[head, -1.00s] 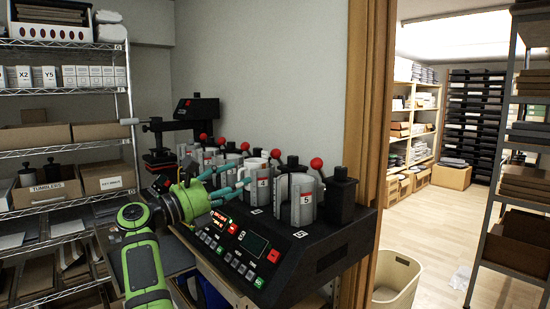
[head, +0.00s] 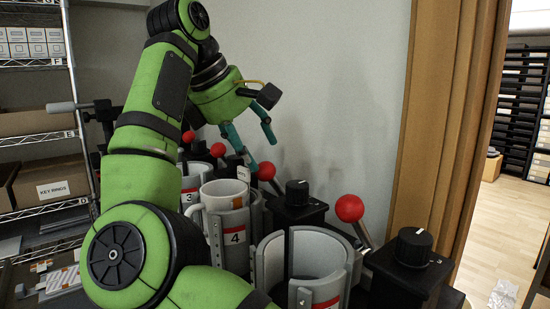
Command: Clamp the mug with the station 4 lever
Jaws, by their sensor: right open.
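The white mug (head: 222,190) stands upright inside the grey station 4 clamp (head: 235,240), with its handle toward the left. The clamp has a red-and-white label marked 4. The station 4 lever has a red ball knob (head: 266,171) just behind and right of the mug. My right gripper (head: 261,156) is open, its teal fingers pointing down just above and behind this red knob. I cannot tell whether a finger touches the knob. My left gripper is not in view.
The empty station 5 clamp (head: 310,270) and its red knob (head: 349,208) are at the front right. The station 3 clamp (head: 192,184) and its red knob (head: 218,150) lie beyond, partly behind my arm. A wall stands close behind the press.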

